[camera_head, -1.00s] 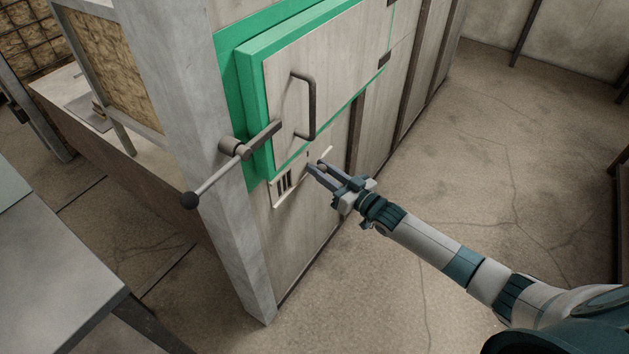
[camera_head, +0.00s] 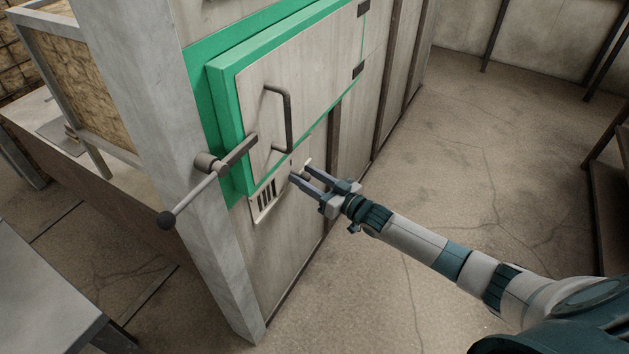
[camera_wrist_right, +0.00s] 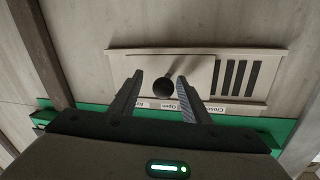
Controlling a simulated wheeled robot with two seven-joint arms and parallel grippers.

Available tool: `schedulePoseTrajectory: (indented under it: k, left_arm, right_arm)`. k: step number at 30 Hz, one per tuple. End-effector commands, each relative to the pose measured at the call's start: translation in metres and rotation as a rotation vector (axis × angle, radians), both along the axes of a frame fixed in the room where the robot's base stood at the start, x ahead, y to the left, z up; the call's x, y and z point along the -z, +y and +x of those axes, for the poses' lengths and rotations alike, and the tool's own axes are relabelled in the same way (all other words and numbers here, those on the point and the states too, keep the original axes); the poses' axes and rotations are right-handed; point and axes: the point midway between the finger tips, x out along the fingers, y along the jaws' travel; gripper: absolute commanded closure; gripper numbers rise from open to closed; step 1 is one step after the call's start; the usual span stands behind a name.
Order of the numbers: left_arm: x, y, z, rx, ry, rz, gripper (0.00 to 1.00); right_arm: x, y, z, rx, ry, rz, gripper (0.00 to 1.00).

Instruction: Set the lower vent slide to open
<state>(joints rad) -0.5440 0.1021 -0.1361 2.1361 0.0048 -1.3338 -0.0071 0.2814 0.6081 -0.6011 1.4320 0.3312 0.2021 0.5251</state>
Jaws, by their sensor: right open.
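The lower vent (camera_head: 265,203) is a pale plate with several dark slots on the wall below the green-framed door. It also shows in the right wrist view (camera_wrist_right: 200,60), with its slots at the right. Its slide has a dark round knob (camera_wrist_right: 163,87) on a short stem. Printed labels run along the plate's edge; "Open" and "Close" can be read. My right gripper (camera_head: 298,173) is at the vent, open. In the right wrist view its fingers (camera_wrist_right: 159,77) stand either side of the knob, with gaps showing. My left gripper is not in view.
Above the vent is the door (camera_head: 285,85) with a bar handle (camera_head: 288,120). A ball-ended lever (camera_head: 205,187) sticks out to the left. A grey table (camera_head: 45,295) stands at lower left. The floor (camera_head: 460,170) to the right is clear.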

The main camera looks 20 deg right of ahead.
Motion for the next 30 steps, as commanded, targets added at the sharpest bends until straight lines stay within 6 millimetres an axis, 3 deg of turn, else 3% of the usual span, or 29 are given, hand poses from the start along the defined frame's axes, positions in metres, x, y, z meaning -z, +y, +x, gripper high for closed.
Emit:
schedulePoseTrajectory:
  k: [11,30]
  left_arm:
    - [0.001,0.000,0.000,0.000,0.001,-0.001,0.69]
    - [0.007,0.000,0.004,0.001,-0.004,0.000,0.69]
  right_arm:
    - [0.001,-0.012,-0.025,0.000,0.002,-0.001,0.57]
    - [0.001,-0.063,-0.122,0.001,0.003,-0.001,0.57]
